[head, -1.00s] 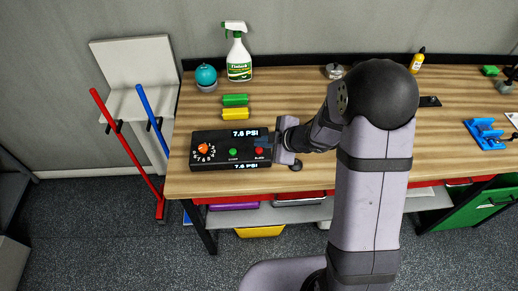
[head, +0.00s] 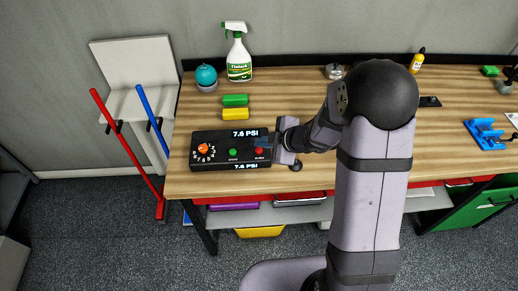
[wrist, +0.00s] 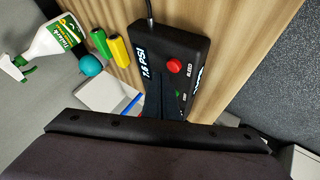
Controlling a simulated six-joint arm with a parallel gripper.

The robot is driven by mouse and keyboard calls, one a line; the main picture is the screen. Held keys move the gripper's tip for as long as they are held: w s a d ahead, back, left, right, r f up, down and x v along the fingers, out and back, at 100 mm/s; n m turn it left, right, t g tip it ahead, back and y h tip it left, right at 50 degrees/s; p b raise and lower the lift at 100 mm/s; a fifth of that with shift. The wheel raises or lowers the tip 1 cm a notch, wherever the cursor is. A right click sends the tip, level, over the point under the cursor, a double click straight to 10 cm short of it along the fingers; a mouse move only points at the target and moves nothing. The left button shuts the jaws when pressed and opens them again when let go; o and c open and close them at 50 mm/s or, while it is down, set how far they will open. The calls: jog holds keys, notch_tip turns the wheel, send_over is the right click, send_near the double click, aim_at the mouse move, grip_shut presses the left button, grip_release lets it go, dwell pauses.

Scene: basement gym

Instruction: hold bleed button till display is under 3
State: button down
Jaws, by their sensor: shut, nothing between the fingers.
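A black control box (head: 215,163) lies at the left of the bench, with a red button labelled BLEED (head: 259,152), a green button (head: 233,152) and an orange dial (head: 203,148). Its display (head: 244,133) reads 7.6 PSI, repeated on the front edge. My gripper (head: 266,143) is shut and empty, over the box's right end close to the red button. In the wrist view the red button (wrist: 173,64) shows uncovered and raised, and the display (wrist: 149,64) is partly visible. I cannot see any contact with the button.
Yellow (head: 235,114) and green (head: 235,100) blocks lie behind the box. A spray bottle (head: 239,60) and a teal ball (head: 205,74) stand farther back. A blue clamp-like item (head: 485,132) is at the far right.

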jog(key=shift+f, duration=0.2)
dwell(0.5)
jog(key=shift+f, duration=0.25)
jog(key=shift+f+b, duration=0.45)
jog(key=shift+b, duration=0.15)
dwell(0.6)
jog(key=shift+r, duration=0.15)
dwell(5.4)
jog(key=shift+r+p, duration=0.75)
jog(key=shift+p, duration=0.25)
